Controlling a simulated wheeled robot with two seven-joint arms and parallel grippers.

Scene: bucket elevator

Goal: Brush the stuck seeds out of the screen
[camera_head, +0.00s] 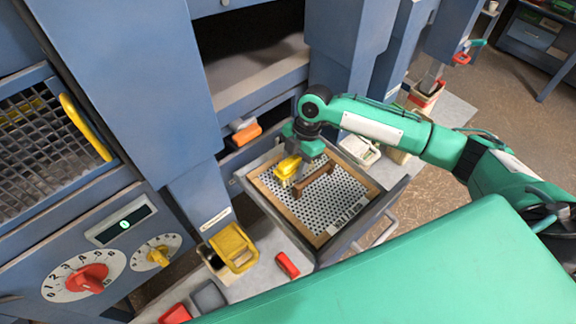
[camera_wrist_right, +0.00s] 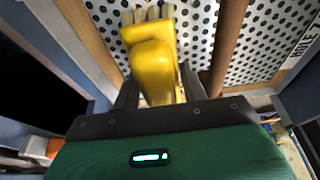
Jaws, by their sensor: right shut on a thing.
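The screen (camera_head: 336,206) is a white perforated sheet with dark holes in a wooden frame, set in a pulled-out grey drawer. It also shows in the right wrist view (camera_wrist_right: 275,40). My right gripper (camera_head: 292,172) is over the left part of the screen, shut on a yellow brush (camera_head: 286,167). In the right wrist view the brush (camera_wrist_right: 152,65) points its pale bristles at the screen; whether they touch it I cannot tell. A brown bar (camera_head: 316,179) crosses the screen beside the brush. Single stuck seeds are too small to make out. My left gripper is not in view.
A yellow scoop-like bin (camera_head: 233,247) and a red piece (camera_head: 287,265) are on the ledge left of the drawer. An orange handle (camera_head: 246,134) is behind it. A control panel with a red knob (camera_head: 88,279) is at left. Blue machine columns stand close behind.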

